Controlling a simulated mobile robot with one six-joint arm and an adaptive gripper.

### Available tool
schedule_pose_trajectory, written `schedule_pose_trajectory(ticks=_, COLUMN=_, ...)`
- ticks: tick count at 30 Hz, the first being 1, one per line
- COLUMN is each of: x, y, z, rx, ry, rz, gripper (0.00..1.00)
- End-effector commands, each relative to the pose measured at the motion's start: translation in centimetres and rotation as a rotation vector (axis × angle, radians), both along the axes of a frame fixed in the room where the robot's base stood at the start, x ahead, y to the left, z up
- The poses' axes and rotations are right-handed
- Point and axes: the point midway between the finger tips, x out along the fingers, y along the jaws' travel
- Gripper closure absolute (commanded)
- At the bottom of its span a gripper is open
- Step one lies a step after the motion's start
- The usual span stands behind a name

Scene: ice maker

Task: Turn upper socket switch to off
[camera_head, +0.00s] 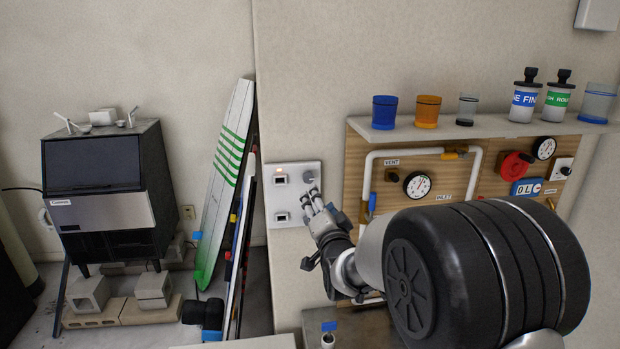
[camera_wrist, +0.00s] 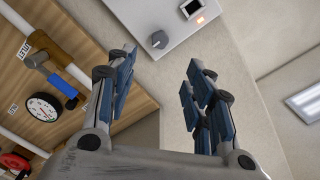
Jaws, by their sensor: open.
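A pale switch panel (camera_head: 293,225) is fixed to the wall, with an upper socket (camera_head: 281,180) and a lower socket (camera_head: 282,217). The grey round knob of the upper switch (camera_head: 308,177) sits right of the upper socket. In the wrist view this knob (camera_wrist: 158,40) is beyond my fingertips, beside a socket (camera_wrist: 190,8) with a lit orange light (camera_wrist: 201,20). My gripper (camera_head: 313,197) is open and empty, just below the upper knob in the head view. A gap shows between its fingers (camera_wrist: 160,78) and the knob. My fingers hide the lower knob.
A wooden board (camera_head: 440,166) with pipes, a gauge (camera_head: 417,185) and a red valve (camera_head: 515,165) is to the right. A shelf (camera_head: 395,132) with cups and bottles is above it. Leaning boards (camera_head: 222,170) and an ice maker (camera_head: 105,190) stand left.

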Motion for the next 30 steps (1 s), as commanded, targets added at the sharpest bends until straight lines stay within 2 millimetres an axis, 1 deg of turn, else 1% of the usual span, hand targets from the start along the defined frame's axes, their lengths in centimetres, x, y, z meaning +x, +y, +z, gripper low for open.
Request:
schedule_pose_trajectory(ticks=1, x=1.2, y=0.2, z=0.1, rx=-0.001, ry=0.000, rz=0.000, gripper=0.52)
schedule_pose_trajectory(ticks=3, x=2.7, y=0.5, z=0.0, rx=-0.001, ry=0.000, rz=0.000, gripper=0.52)
schedule_pose_trajectory(ticks=9, x=6.8, y=1.4, z=0.0, rx=-0.002, ry=0.000, rz=0.000, gripper=0.52)
schedule_pose_trajectory(ticks=15, x=10.5, y=2.1, z=0.1, rx=-0.002, ry=0.000, rz=0.000, gripper=0.52)
schedule_pose_trajectory(ticks=18, x=11.9, y=2.4, z=0.1, rx=-0.002, ry=0.000, rz=0.000, gripper=0.52)
schedule_pose_trajectory(ticks=24, x=13.6, y=2.7, z=0.0, rx=-0.002, ry=0.001, rz=0.000, gripper=0.52)
schedule_pose_trajectory(ticks=30, x=14.0, y=2.8, z=0.1, rx=-0.002, ry=0.000, rz=-0.001, gripper=0.52)
